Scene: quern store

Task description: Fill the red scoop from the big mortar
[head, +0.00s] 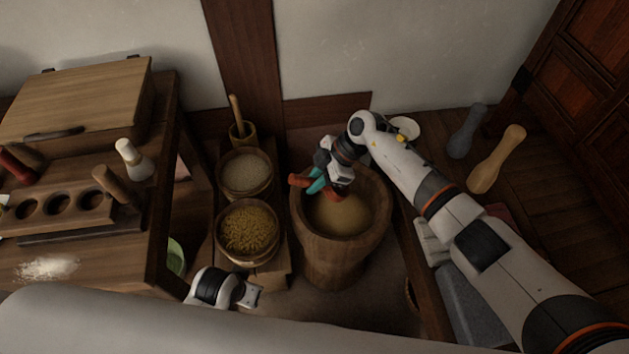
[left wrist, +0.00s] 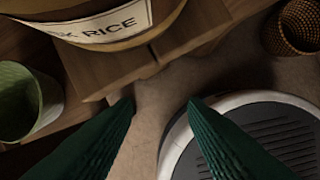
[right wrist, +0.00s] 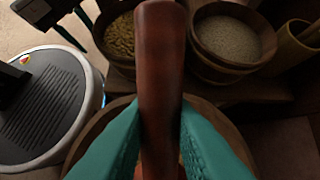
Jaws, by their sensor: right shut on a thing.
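The big mortar (head: 327,262) is a deep wooden tub on the floor, holding a pale tan fill (head: 345,217). My right gripper (head: 318,186) is over the mortar's far left rim, its teal fingers shut on the red scoop (head: 299,181). The scoop's handle (right wrist: 160,70) stands up between those fingers in the right wrist view. Its red lower end shows inside the mortar, close to the fill; whether it touches or holds any is unclear. My left gripper (left wrist: 160,104) is open and empty, low beside the grain tubs, left of the mortar.
Left of the mortar stand a tub of yellow grain (head: 248,229) and a tub of pale grain (head: 246,172), one labelled RICE in the left wrist view. A wooden table (head: 120,252) is at left. Two pestle-like pieces, grey (head: 467,131) and wooden (head: 498,160), are at right.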

